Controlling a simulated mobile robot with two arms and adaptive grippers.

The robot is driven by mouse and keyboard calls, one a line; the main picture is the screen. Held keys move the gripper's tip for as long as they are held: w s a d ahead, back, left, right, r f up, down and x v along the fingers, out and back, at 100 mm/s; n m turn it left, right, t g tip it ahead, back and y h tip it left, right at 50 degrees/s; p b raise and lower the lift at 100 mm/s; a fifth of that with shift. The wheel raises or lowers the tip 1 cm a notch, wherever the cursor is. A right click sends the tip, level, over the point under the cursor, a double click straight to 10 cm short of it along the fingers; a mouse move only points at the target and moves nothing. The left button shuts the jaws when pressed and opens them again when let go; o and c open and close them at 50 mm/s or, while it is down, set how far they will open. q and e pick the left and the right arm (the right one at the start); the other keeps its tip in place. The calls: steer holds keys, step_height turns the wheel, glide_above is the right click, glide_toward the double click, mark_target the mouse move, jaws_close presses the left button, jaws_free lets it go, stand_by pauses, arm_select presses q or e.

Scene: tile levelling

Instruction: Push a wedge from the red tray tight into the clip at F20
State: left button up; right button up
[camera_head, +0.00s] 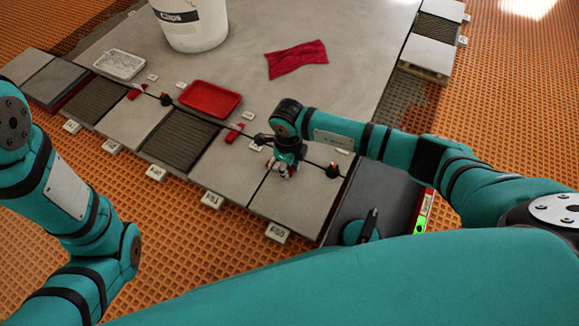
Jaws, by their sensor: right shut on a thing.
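The red tray (209,98) lies on the large grey slab behind the tile row; I cannot make out single wedges in it. The F20 label (278,232) stands at the near edge of the row, by the joint between two light tiles. My right gripper (284,172) points down over that joint, shut on a small red piece, apparently a wedge. The gripper mostly hides the piece and the clip under it, so I cannot tell whether they touch. Another red wedge (234,132) sits at a joint to the left. My left gripper is out of view.
A white bucket (192,22), a red cloth (297,59) and a white tray (120,65) are on the slab. Black-knobbed pieces (333,170) stand along the tile joints. Ribbed adhesive beds (181,140) lie between tiles. Orange matting (120,210) surrounds the row.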

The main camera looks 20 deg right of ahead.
steer(key=shift+w+a+b, duration=0.4)
steer(key=shift+w+a, duration=0.25)
steer(key=shift+a, duration=0.05)
stand_by(1.0)
steer(key=o, duration=0.9)
steer(key=shift+r, duration=6.05)
